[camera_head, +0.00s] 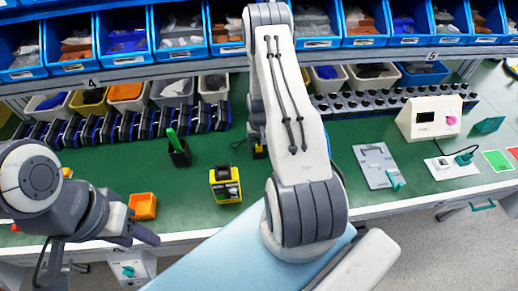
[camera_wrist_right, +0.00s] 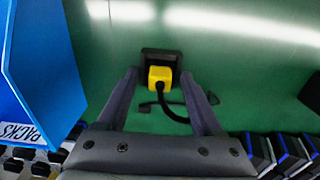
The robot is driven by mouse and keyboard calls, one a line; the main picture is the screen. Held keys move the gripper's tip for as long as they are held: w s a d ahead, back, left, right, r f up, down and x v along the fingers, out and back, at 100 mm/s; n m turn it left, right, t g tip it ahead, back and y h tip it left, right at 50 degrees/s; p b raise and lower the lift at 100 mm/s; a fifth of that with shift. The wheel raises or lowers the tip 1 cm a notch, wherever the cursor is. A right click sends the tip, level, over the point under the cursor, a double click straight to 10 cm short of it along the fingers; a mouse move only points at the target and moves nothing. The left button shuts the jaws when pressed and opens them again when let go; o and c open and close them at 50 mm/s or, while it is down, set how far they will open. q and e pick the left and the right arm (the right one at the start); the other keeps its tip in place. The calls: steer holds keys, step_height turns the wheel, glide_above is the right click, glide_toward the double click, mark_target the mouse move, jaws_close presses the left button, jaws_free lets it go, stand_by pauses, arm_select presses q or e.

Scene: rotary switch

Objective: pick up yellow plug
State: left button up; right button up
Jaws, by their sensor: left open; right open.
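The yellow plug (camera_wrist_right: 160,76) with a black cable sits at a dark block on the green table, between the fingers of my right gripper (camera_wrist_right: 159,74). The fingers are open, with a gap visible on each side of the plug. In the head view only a small yellow part of it (camera_head: 260,152) shows beside my right arm, which hides the rest and my right gripper. My left gripper (camera_head: 104,252) is open and empty at the table's front edge, at the lower left.
A yellow-black device (camera_head: 225,184), an orange box (camera_head: 143,206) and a black holder with a green item (camera_head: 179,150) stand left of my right arm. A grey plate (camera_head: 377,165) and a white box (camera_head: 430,118) lie to the right.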

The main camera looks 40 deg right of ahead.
jaws_close()
steer(key=shift+r, duration=0.15)
steer(key=shift+r+b, duration=0.4)
steer(key=shift+r, duration=0.2)
step_height(320, 180, up, 2)
steer(key=shift+w+r+b, duration=0.1)
steer(key=shift+b, duration=0.35)
steer(key=s+d+r+b, duration=0.3)
steer(key=s+d+r, duration=0.3)
steer(key=s, duration=0.4)
steer(key=shift+r, duration=0.7)
